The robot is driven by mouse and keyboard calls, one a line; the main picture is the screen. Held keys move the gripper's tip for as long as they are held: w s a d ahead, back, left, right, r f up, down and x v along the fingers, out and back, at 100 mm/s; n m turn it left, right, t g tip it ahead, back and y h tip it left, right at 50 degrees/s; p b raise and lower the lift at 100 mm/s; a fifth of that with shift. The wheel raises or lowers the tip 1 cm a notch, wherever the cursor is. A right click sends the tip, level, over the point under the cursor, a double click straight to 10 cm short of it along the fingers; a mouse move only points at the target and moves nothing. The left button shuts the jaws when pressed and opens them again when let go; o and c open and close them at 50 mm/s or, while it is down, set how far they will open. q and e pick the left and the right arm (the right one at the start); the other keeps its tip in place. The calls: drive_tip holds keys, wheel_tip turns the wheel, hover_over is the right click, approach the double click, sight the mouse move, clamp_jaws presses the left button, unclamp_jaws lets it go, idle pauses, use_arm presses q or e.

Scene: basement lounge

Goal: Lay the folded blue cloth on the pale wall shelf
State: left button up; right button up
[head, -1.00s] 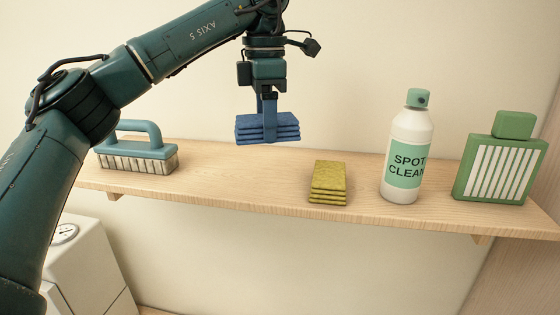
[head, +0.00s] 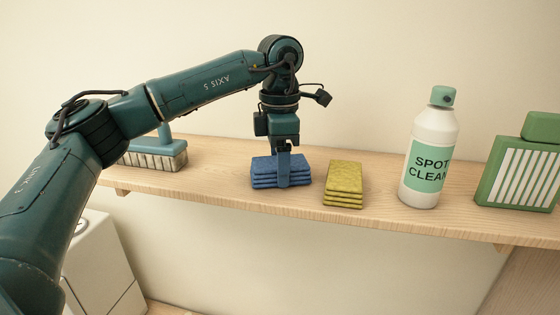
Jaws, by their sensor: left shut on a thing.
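The folded blue cloth (head: 264,172) is a stack of several layers, level, at the pale wall shelf (head: 225,190), left of a folded yellow cloth. It appears to be on the shelf surface, but I cannot tell for certain whether its underside touches. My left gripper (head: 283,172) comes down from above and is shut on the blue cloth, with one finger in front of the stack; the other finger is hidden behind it. My right gripper is not in view.
The folded yellow cloth (head: 343,184) lies just right of the blue one. Farther right stand a spray bottle (head: 431,150) and a green box with white stripes (head: 518,170). A brush (head: 155,155) is at the left, partly behind my arm. A white cabinet (head: 100,265) stands below.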

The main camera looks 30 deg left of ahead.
use_arm(q)
drive_tip(key=shift+f, duration=0.1)
drive_tip(key=shift+f, duration=0.15)
drive_tip(key=o, duration=1)
drive_tip(key=shift+c, duration=0.2)
drive_tip(key=shift+r, duration=0.2)
wheel_tip(320, 180, up, 12)
drive_tip(key=p, duration=0.1)
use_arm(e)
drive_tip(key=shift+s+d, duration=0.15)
